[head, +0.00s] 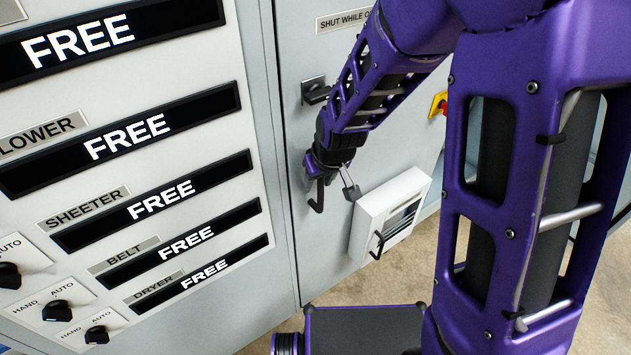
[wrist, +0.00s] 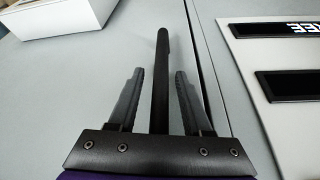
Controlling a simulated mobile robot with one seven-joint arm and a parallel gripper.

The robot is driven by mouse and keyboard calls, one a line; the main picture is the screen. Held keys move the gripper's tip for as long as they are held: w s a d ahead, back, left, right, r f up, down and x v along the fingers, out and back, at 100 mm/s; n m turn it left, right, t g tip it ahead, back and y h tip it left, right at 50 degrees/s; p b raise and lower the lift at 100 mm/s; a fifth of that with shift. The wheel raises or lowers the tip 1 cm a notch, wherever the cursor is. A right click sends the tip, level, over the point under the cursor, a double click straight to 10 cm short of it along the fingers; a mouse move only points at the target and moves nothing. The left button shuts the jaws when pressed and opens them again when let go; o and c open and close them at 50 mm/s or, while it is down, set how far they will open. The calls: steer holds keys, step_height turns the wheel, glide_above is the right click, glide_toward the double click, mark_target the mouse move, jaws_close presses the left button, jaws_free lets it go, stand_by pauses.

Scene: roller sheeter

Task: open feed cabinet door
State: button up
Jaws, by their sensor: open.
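The grey cabinet door (head: 300,60), with a sign reading "SHUT WHILE O…" cut off by my arm, looks shut in the head view. Its flat face also shows in the wrist view (wrist: 70,90). A black bar handle (wrist: 162,50) stands between my gripper's two fingers in the wrist view, with a gap on each side. Its lower end (head: 317,198) shows below my gripper in the head view. My gripper (wrist: 161,75) is open around the handle, not clamped on it. The handle's other end is hidden behind my gripper.
A black latch (head: 315,91) sits higher on the door. A white box (head: 365,225) with a black handle (head: 377,246) protrudes low on the right. The control panel with several FREE displays (head: 128,137) and knobs (head: 57,311) stands left. Bare floor (head: 350,290) lies below.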

jaws_close()
stand_by(0.3)
stand_by(1.2)
